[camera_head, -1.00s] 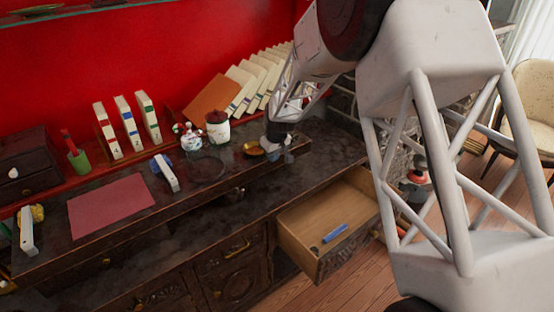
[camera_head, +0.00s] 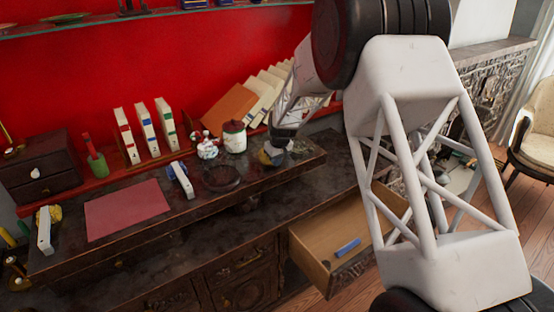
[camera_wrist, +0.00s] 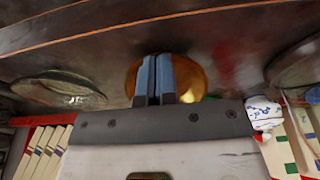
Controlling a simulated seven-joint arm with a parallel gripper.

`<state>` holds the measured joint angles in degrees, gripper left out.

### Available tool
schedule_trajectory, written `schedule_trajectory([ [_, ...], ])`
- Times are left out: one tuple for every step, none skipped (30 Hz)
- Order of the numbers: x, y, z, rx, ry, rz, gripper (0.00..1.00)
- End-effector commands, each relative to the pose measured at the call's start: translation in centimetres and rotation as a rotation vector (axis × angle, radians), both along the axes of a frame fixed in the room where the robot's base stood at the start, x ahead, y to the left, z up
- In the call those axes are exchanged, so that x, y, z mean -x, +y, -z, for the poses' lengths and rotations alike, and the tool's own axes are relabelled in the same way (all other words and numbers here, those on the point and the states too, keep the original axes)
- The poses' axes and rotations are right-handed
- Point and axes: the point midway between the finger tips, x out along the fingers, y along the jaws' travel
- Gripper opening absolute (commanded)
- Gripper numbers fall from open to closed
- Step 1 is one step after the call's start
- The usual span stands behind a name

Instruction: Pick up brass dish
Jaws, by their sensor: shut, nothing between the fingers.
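The brass dish (camera_head: 264,158) sits on the dark raised shelf of the desk, right of the white jar. In the head view it is mostly hidden by my gripper (camera_head: 274,154). In the wrist view the round golden dish (camera_wrist: 190,74) shows behind and around the blue-grey fingers of my gripper (camera_wrist: 162,60). The fingers are side by side, shut, with nothing between them. They overlap the dish's left and middle part in that view. I cannot tell whether they touch it.
A white jar (camera_head: 235,137) and a patterned teapot (camera_head: 207,148) stand to the left. A dark round plate (camera_head: 221,177) lies in front of them. An open drawer (camera_head: 340,235) juts out below.

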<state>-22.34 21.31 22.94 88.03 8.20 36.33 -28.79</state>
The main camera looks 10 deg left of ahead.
Motion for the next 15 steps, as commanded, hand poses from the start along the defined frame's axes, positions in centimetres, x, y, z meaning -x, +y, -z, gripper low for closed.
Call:
schedule_trajectory([
  [0.00,0.00,0.06,0.000,0.000,0.000,0.00],
  [0.00,0.00,0.06,0.000,0.000,0.000,0.00],
  [0.00,0.00,0.06,0.000,0.000,0.000,0.00],
  [0.00,-0.01,0.05,0.000,0.000,0.000,0.00],
  [-0.01,-0.01,0.04,0.000,0.000,0.000,0.00],
  [0.00,-0.01,0.05,0.000,0.000,0.000,0.00],
  [0.00,-0.01,0.04,0.000,0.000,0.000,0.00],
  [0.00,-0.01,0.04,0.000,0.000,0.000,0.00],
  [0.01,-0.02,0.04,0.000,0.000,0.000,0.00],
  [0.02,-0.04,0.03,0.000,0.000,0.000,0.00],
  [0.07,-0.08,0.02,0.000,0.000,0.000,0.00],
  [0.15,-0.17,0.00,0.000,0.000,0.000,0.00],
  [0.24,-0.28,-0.02,-0.001,-0.001,0.000,0.00],
  [0.36,-0.41,-0.04,0.000,-0.001,0.000,0.00],
  [0.56,-0.63,-0.08,0.000,-0.001,0.000,0.00],
])
